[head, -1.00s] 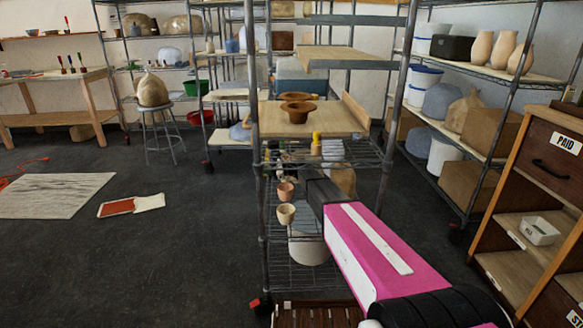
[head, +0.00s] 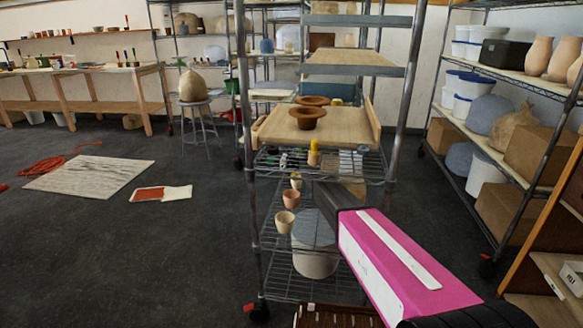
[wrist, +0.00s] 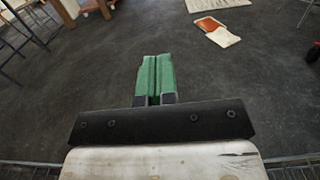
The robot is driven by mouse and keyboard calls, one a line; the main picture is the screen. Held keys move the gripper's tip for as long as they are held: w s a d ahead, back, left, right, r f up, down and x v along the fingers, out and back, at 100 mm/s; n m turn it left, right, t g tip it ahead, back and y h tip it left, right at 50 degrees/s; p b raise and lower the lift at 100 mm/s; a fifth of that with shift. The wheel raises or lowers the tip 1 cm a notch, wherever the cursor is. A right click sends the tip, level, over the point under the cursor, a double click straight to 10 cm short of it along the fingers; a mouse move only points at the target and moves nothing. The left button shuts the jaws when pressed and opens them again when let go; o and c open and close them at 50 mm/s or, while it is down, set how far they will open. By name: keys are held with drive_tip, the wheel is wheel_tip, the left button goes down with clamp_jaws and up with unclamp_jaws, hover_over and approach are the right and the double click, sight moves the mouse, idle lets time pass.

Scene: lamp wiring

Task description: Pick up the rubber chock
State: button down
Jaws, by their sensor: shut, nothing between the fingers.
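I cannot pick out a rubber chock in either view. My gripper shows in the wrist view, its two green fingers (wrist: 155,80) pressed together with nothing held between them. They point out over the dark floor, with no object touching them. In the head view, my pink arm reaches forward at the wire rack, and the fingers cannot be seen there.
A wheeled wire rack (head: 383,190) stands ahead with bowls (head: 307,118) and small pots (head: 284,222). More shelving with boxes (head: 540,150) is at right. A stool (head: 198,110), workbench (head: 100,72), striped sheet (head: 90,176) and red cord (head: 50,165) are at left. Dark floor between is clear.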

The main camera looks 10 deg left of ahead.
drive_tip(key=d, duration=2)
drive_tip(key=f, duration=0.5)
drive_tip(key=shift+s, duration=0.35)
drive_tip(key=shift+a, duration=0.5)
drive_tip(key=a, duration=0.7)
drive_tip(key=shift+w, duration=0.1)
drive_tip(key=shift+d, duration=0.15)
